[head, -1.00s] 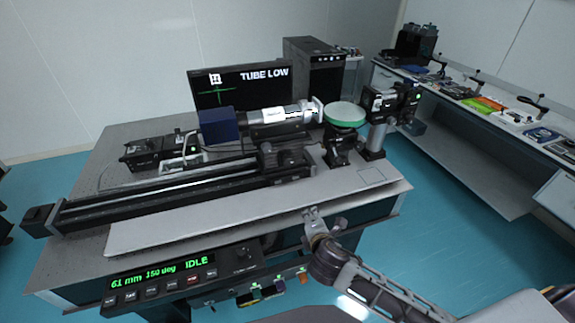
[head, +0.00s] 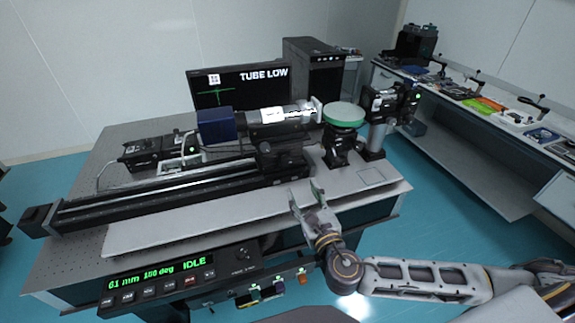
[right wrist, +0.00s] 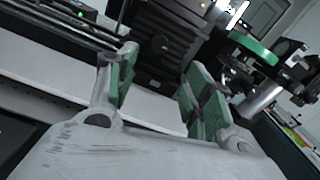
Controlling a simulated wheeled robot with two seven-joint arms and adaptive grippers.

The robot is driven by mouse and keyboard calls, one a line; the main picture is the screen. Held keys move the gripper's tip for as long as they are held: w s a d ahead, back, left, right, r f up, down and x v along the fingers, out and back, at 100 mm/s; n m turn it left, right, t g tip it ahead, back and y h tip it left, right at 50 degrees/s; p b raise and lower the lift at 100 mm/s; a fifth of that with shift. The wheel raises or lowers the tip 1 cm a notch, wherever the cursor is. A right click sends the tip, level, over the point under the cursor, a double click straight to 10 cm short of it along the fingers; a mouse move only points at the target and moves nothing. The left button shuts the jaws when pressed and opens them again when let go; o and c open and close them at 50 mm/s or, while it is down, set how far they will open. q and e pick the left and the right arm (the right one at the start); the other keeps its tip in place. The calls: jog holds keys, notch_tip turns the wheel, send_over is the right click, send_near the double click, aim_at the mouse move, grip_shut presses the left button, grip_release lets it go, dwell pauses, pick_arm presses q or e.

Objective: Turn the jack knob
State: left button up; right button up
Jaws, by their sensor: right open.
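The black jack (head: 280,150) stands on the rail under the silver tube (head: 275,115). In the right wrist view the jack (right wrist: 155,30) fills the top middle, and a small dark round knob (right wrist: 160,43) shows on its near face. My right gripper (head: 305,192) is open and empty over the front plate of the table, in front of the jack and apart from it. In the right wrist view its green-padded fingers (right wrist: 160,72) stand on either side below the knob. My left gripper is not in view.
A screen (head: 240,87) reads TUBE LOW. A green-rimmed round mirror (head: 344,113) on a post stands right of the jack. A control panel (head: 165,280) reading IDLE hangs at the table's front. The pale front plate (head: 190,222) is bare.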

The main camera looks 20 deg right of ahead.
aim_at(287, 163)
jog(key=shift+w, duration=0.15)
dwell(0.3)
jog(key=shift+w+a+p, duration=0.15)
jog(key=shift+w+p, duration=0.35)
jog(key=shift+w, duration=2.9)
jog(key=shift+w+a+p, duration=0.1)
jog(key=shift+w+p, duration=0.35)
jog(key=shift+w, duration=2.9)
jog(key=c, duration=1)
jog(key=shift+m, duration=0.3)
